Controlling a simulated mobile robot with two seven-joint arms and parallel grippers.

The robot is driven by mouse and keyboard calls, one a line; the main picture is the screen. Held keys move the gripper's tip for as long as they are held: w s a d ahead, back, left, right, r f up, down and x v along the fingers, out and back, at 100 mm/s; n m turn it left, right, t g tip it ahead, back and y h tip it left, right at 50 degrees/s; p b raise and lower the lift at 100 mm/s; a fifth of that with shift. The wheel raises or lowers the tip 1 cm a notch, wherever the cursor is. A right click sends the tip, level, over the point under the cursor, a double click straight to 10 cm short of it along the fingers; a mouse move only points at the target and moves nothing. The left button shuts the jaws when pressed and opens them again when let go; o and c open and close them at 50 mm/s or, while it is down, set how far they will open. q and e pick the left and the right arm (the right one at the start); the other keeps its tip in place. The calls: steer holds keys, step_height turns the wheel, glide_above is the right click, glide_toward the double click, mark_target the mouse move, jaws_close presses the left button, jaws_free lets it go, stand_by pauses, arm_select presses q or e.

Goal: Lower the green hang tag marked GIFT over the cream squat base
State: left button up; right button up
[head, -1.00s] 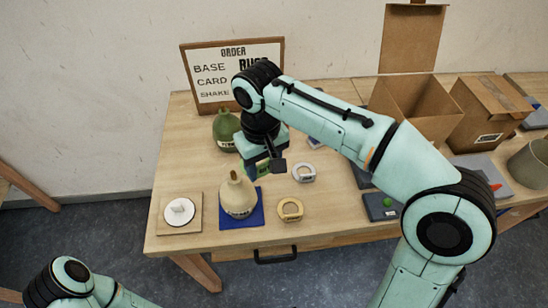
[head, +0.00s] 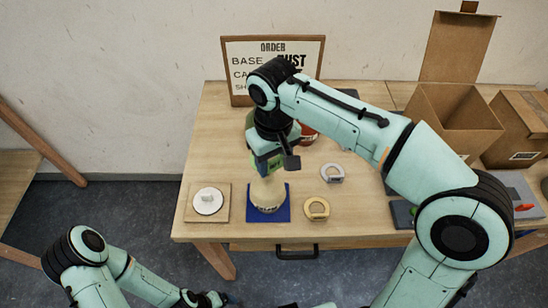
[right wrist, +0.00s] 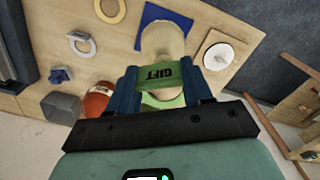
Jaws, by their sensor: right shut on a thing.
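The cream squat base (head: 267,194) stands upright on a blue mat (head: 284,214); its neck top is hidden by my gripper in the head view. In the right wrist view the cream base (right wrist: 163,40) lies just beyond the fingertips. My right gripper (right wrist: 164,84) is shut on the green hang tag marked GIFT (right wrist: 158,74). In the head view this gripper (head: 272,166) is at the top of the cream base. Whether the tag's hole is around the neck I cannot tell. My left gripper (head: 203,299) is low at the bottom edge, its jaws unclear.
A yellow tag (head: 317,208) and a pale grey tag (head: 332,173) lie right of the base. A wooden square with a white disc (head: 208,201) lies left. A red base (head: 308,134) stands behind; an open carton (head: 455,120) is at the right.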

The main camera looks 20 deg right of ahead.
mark_target(274, 170)
steer(key=f+b, duration=0.1)
steer(key=f, duration=0.2)
steer(key=shift+s+f, duration=0.1)
steer(key=shift+s, duration=0.1)
arm_select(q)
steer(key=s+f+b, duration=0.3)
steer(key=f, duration=0.2)
steer(key=shift+s+f, duration=0.15)
steer(key=shift+s, duration=0.05)
arm_select(e)
steer(key=shift+w+f, duration=0.1)
steer(key=shift+f, duration=2.45)
arm_select(q)
steer(key=shift+w+r+p, duration=0.2)
steer(key=shift+r+p, duration=0.1)
steer(key=shift+r, duration=0.05)
arm_select(e)
steer(key=o, duration=1.5)
steer(key=shift+c, duration=0.2)
steer(key=shift+r, duration=0.1)
